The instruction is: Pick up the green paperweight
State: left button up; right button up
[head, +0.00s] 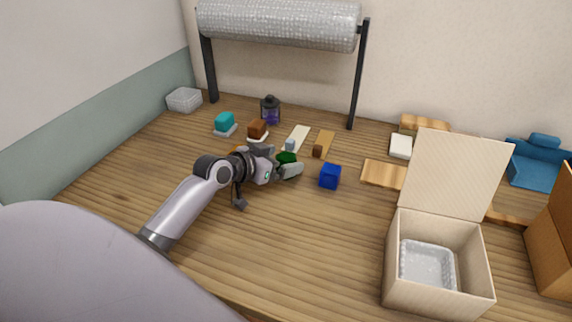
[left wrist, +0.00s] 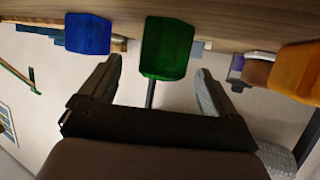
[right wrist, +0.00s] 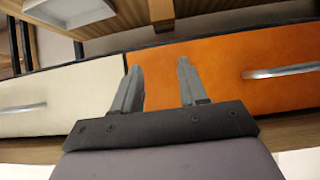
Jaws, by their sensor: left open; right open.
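The green paperweight (head: 286,157) is on the wooden table, partly hidden by my left gripper (head: 279,161) in the head view. In the left wrist view the green paperweight (left wrist: 167,47) shows as a green block between and just beyond the tips of my open left gripper (left wrist: 158,72). I cannot tell whether the fingers touch it; they are not shut on it. My right gripper (right wrist: 160,67) is open and empty in the right wrist view and is not in the head view.
A blue block (head: 330,176) stands right of the paperweight, and brown (head: 257,129) and teal (head: 225,120) blocks stand behind left. An open box (head: 398,275) is at the front right. Orange (right wrist: 230,70) and cream (right wrist: 60,98) fronts with handles face my right gripper. The table's front middle is clear.

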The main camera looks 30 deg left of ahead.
aim_at(280, 160)
pick_arm(q)
jog(key=c, duration=1.4)
jog(key=shift+o, duration=0.2)
jog(key=shift+r, duration=0.1)
notch_tip(280, 160, up, 20)
jog(key=p, duration=0.1)
